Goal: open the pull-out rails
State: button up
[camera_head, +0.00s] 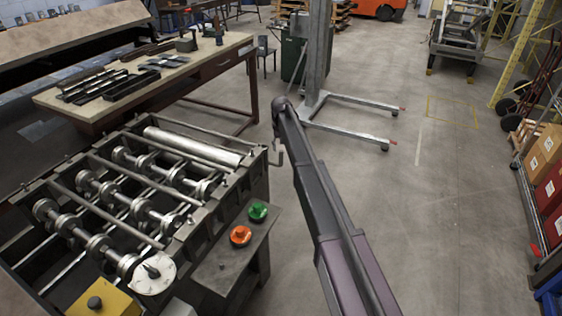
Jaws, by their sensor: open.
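A roll-forming machine (184,228) stands at the left, with several shafts carrying metal rollers (112,255) and long rods across its open frame. A wide pale cylinder (190,147) lies across its far end. A small bent handle (278,152) shows by its far right corner. I cannot tell which parts are the pull-out rails, or whether any are drawn out. A long dark link, which looks like part of my arm, rises from the bottom centre to a rounded joint right of the machine. My gripper is not visible.
A green button (257,211) and an orange button (240,235) sit on the machine's side shelf. A workbench (213,62) with tools stands behind. A grey lifter with floor legs (345,140) stands beyond. Boxed shelving (545,165) lines the right; the floor between is clear.

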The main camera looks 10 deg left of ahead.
aim_at(281, 161)
jog(key=shift+f+b, duration=2.25)
jog(key=shift+f, duration=0.35)
jog(key=shift+c, duration=0.2)
grip_shut()
